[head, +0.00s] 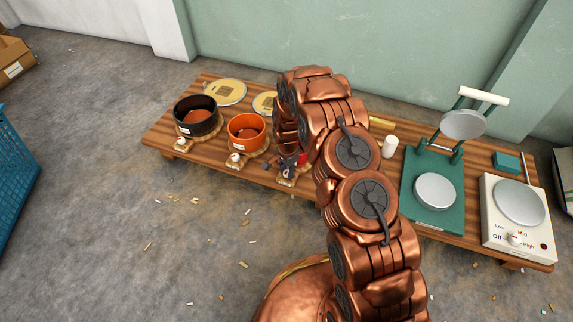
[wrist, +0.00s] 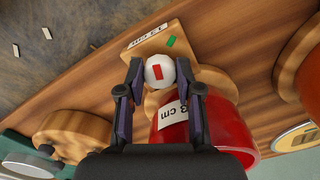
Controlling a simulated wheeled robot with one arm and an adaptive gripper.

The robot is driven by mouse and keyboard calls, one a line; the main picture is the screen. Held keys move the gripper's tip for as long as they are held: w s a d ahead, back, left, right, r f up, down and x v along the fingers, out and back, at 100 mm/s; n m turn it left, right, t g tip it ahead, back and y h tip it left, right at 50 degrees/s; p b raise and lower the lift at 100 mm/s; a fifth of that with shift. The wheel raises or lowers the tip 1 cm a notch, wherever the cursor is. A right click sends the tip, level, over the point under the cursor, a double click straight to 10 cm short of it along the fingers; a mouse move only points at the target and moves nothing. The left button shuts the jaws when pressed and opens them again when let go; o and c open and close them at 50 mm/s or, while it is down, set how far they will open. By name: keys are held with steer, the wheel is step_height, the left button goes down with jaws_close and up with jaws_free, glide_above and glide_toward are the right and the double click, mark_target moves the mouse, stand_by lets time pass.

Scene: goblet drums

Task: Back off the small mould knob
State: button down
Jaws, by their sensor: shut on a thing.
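The small mould is a red round pot (wrist: 225,122) with a white label ending in "cm", on a wooden base. Its knob (wrist: 158,74) is white with a red mark and sits at the wooden block (wrist: 192,50) in front of the pot; a green mark shows on that block. My gripper (wrist: 161,70) is shut on the knob, one finger on each side. In the head view the red pot (head: 287,148) is partly hidden behind my arm, and my gripper (head: 289,168) is at its near side. The knob is hidden there.
An orange mould (head: 246,144) and a black mould (head: 195,128) stand to the left on the wooden table (head: 161,141). A white cylinder (head: 390,146), a green press (head: 421,209) and a hot plate (head: 496,225) stand to the right. Small scraps litter the floor.

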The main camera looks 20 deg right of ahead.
steer(key=n+p, duration=0.3)
steer(key=shift+w+r+n, duration=0.2)
steer(key=shift+r+n, duration=0.05)
steer(key=shift+n, duration=0.15)
steer(key=n+p, duration=0.1)
steer(key=n, duration=0.1)
steer(key=shift+w+n+p, duration=0.1)
steer(key=shift+n+p, duration=0.2)
steer(key=n+p, duration=0.2)
steer(key=n, duration=0.4)
steer(key=shift+f+p, duration=0.1)
steer(key=shift+p, duration=0.25)
steer(key=c, duration=1.2)
jaws_free()
steer(key=shift+o, duration=0.7)
steer(key=shift+f, duration=0.1)
steer(key=shift+s, duration=0.2)
